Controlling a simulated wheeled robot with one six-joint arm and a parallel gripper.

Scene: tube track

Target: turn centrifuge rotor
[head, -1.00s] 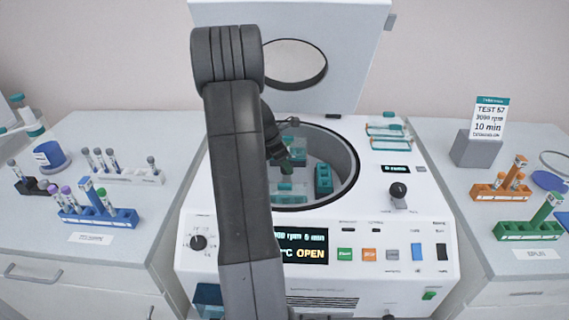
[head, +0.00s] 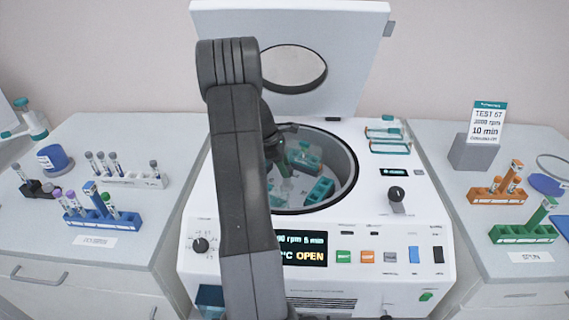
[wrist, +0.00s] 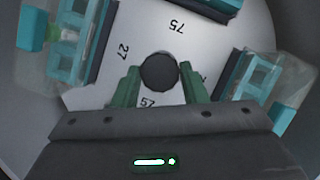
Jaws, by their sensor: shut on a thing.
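The centrifuge (head: 440,225) stands open, its lid (head: 355,50) raised and its display (head: 303,248) reading OPEN. In the wrist view, the rotor (wrist: 150,30) is a pale numbered plate with a dark round hub knob (wrist: 159,70) at its middle. My gripper (wrist: 159,80) has its two green fingers on either side of the knob and is shut on it. Teal buckets (wrist: 255,85) sit around the rotor, another (wrist: 85,40) at upper left. In the head view my gripper (head: 284,185) is inside the bowl, partly hidden by my arm.
The bowl rim (head: 355,180) surrounds my gripper. A teal rack (head: 388,140) lies on the housing's top right. Tube racks stand on both side benches, a blue one (head: 125,220) left and an orange one (head: 485,195) right. A sign (head: 487,122) reads TEST 57.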

